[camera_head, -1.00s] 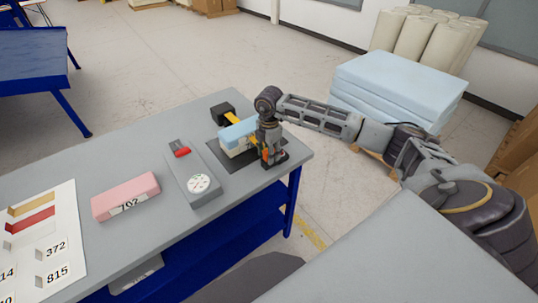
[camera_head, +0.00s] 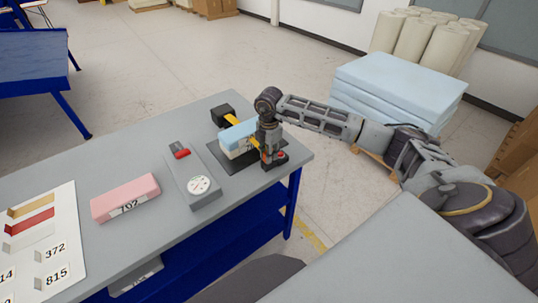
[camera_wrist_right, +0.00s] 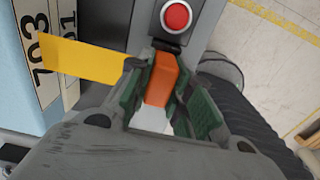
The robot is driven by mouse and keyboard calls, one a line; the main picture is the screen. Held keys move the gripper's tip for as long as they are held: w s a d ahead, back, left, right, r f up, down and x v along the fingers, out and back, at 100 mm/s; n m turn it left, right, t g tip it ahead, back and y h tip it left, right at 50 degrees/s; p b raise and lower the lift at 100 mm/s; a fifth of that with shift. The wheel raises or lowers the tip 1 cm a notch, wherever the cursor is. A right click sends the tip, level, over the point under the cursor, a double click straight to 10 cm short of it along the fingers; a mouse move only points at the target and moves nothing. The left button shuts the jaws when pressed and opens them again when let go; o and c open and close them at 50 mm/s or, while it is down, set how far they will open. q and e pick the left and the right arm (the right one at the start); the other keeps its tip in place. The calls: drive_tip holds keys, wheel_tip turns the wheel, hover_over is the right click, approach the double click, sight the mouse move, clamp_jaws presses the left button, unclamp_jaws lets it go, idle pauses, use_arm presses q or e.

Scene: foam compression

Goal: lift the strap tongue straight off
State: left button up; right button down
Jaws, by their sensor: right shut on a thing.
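The orange strap tongue (camera_wrist_right: 161,79) is between the green-padded fingers of my right gripper (camera_wrist_right: 165,105), which is shut on it. The yellow strap (camera_wrist_right: 85,62) runs left from the gripper across a foam stack. The dark buckle block with a red button (camera_wrist_right: 176,17) is just beyond the tongue; its red button also shows in the head view (camera_head: 281,155). In the head view my right gripper (camera_head: 268,145) points down above the buckle, beside the pale-blue-topped foam stack (camera_head: 238,137). The fingers hide whether the tongue is clear of the buckle. My left gripper is out of view.
A grey gauge with a dial (camera_head: 199,184) and a pink block (camera_head: 125,198) lie on the grey table (camera_head: 90,172), left of the foam stack. A sample board (camera_head: 62,222) is at the left. Large blue foam slabs (camera_head: 400,85) stand behind my right arm.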

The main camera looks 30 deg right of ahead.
wheel_tip(320, 180, up, 9)
drive_tip(key=shift+b, duration=0.85)
drive_tip(key=shift+r, duration=0.4)
